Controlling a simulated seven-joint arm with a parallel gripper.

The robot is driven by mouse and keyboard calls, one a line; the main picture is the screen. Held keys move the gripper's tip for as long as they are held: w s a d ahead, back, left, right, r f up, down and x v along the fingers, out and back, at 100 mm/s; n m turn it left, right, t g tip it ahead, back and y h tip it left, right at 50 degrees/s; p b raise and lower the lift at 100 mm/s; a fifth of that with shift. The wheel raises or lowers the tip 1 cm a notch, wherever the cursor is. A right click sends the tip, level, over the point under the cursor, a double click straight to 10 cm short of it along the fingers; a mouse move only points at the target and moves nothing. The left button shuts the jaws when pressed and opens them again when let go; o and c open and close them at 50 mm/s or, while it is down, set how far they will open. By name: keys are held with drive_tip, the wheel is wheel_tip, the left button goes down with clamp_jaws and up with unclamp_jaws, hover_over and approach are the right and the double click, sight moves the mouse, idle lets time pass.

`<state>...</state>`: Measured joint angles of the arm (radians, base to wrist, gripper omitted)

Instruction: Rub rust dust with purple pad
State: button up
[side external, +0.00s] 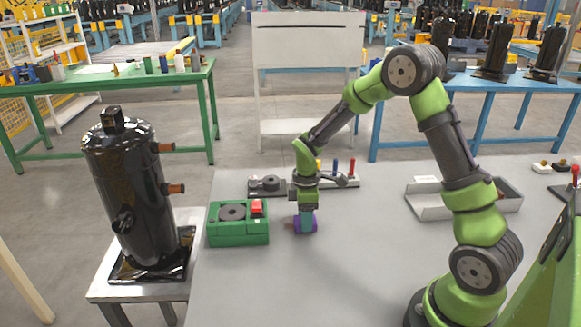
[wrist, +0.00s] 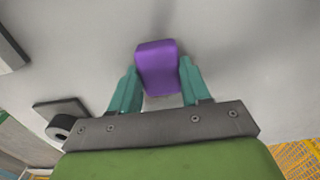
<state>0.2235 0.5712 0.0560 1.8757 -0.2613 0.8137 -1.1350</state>
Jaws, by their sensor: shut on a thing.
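The purple pad (wrist: 157,64) is between the two teal fingers of my gripper (wrist: 158,76) in the wrist view. My gripper is shut on it. In the side view my gripper (side external: 306,216) points down at the grey table, with the purple pad (side external: 298,225) at its fingertips, low at the tabletop. I cannot tell whether the pad touches the surface. A faint brownish trace shows beside the pad in the side view, too small to identify surely as rust dust. Any dust under the pad is hidden.
A green box (side external: 238,234) with a black disc and red block stands just left of my gripper. Behind are a dark plate with a disc (side external: 267,185) and a rack of coloured-handled tools (side external: 340,181). A grey tray (side external: 428,204) lies right. The front tabletop is clear.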

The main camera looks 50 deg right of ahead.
drive_tip(key=shift+w+a, duration=1.15)
drive_tip(key=shift+a, duration=0.05)
drive_tip(key=shift+w+a, duration=1.25)
drive_tip(key=shift+a, duration=0.05)
drive_tip(key=shift+s, duration=0.1)
drive_tip(key=shift+s+d+r, duration=0.15)
drive_tip(key=shift+s+d, duration=1.05)
drive_tip(key=shift+d, duration=0.15)
drive_tip(key=shift+s+d, duration=1.65)
drive_tip(key=shift+d, duration=0.05)
drive_tip(key=shift+r, duration=2.85)
